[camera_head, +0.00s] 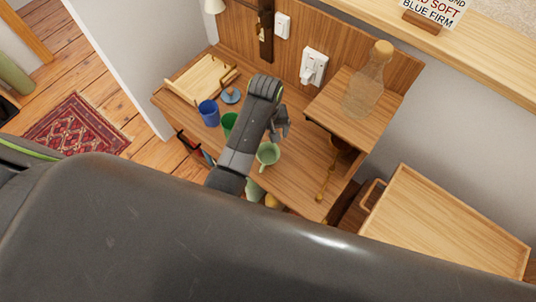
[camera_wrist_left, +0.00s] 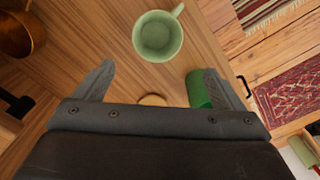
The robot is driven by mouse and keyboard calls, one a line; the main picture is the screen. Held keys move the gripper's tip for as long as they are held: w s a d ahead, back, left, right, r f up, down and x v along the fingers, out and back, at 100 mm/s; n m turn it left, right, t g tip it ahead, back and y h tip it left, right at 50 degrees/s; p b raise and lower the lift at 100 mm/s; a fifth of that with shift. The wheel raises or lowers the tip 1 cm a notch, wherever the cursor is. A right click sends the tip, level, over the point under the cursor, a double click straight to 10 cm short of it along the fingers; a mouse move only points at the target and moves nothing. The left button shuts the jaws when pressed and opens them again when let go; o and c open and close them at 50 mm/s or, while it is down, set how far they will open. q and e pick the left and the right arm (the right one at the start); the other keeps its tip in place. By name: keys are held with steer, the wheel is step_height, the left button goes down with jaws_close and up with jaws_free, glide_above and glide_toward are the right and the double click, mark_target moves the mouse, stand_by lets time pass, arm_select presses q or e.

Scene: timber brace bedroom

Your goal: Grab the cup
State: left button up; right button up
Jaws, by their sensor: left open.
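A pale green mug (camera_head: 267,154) stands upright on the wooden desk (camera_head: 290,185). It also shows in the left wrist view (camera_wrist_left: 157,36), with its handle toward the upper right. My left gripper (camera_head: 282,124) is above the desk, just behind the mug in the head view. In the left wrist view, its open fingers (camera_wrist_left: 157,72) are spread wide with nothing between them; the mug lies beyond the fingertips, roughly centred and apart from them. My arm partly covers a darker green cup (camera_head: 229,122). This cup shows near one finger in the wrist view (camera_wrist_left: 198,88). My right gripper is not in view.
A blue cup (camera_head: 208,113) and a wooden tray (camera_head: 200,78) stand to the left. A raised shelf (camera_head: 345,107) holds a glass bottle (camera_head: 366,90); a copper pan (camera_wrist_left: 22,35) is near it. Another wooden tray (camera_head: 450,220) is at right. Some desk near the mug is bare.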

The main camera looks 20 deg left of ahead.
arm_select(q)
step_height(320, 180, down, 6)
steer(key=shift+f, duration=0.2)
glide_above(269, 158)
step_height(269, 158, down, 4)
steer(key=shift+f, duration=0.65)
steer(key=c, duration=1.1)
steer(key=shift+r, duration=0.2)
